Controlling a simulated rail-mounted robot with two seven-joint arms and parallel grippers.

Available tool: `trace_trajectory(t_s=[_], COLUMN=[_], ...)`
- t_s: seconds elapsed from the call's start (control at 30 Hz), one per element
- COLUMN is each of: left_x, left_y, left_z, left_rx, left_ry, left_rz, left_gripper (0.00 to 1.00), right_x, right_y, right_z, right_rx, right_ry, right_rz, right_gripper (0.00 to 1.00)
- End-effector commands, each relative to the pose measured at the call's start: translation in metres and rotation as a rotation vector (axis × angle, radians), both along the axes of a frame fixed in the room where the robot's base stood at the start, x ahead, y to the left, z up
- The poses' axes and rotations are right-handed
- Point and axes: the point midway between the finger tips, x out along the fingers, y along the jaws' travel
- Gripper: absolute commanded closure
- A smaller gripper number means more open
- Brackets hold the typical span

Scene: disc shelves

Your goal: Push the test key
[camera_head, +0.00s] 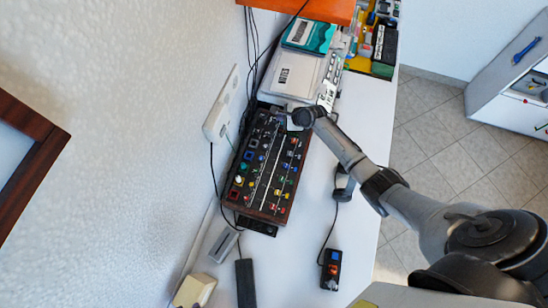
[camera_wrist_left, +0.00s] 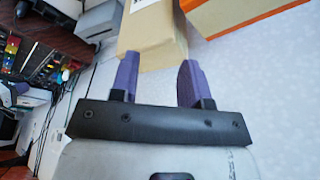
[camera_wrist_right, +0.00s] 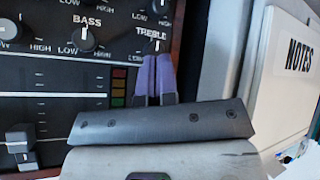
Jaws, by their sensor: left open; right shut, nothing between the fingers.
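A dark mixer panel (camera_head: 265,165) with rows of knobs, sliders and coloured keys lies on the white table by the wall. No key marked as the test key can be read in any view. My right gripper (camera_head: 287,112) is shut and empty at the panel's far end. In the right wrist view its fingertips (camera_wrist_right: 155,57) are just below the TREBLE knob (camera_wrist_right: 158,47), beside a column of small coloured lights (camera_wrist_right: 119,87); I cannot tell if they touch the panel. My left gripper (camera_wrist_left: 160,62) is open, with a tan box (camera_wrist_left: 152,32) ahead of its fingers.
A teal box (camera_head: 309,35) and coloured items crowd the table's far end. Cables run along the wall.

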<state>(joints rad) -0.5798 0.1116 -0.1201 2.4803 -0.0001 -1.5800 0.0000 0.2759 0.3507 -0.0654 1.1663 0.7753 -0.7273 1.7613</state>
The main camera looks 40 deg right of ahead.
Motion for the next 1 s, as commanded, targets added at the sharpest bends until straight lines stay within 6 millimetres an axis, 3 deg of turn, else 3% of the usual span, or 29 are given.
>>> trace_trajectory(t_s=[1.0], left_x=[-0.0003], left_y=[0.0036], left_z=[-0.0022], left_rx=[0.012], left_ry=[0.001], left_rz=[-0.008], left_gripper=[0.57], right_x=[0.0001], right_y=[0.0], right_z=[-0.0091], right_rx=[0.0], right_ry=[0.0], right_rz=[0.0], right_gripper=[1.0])
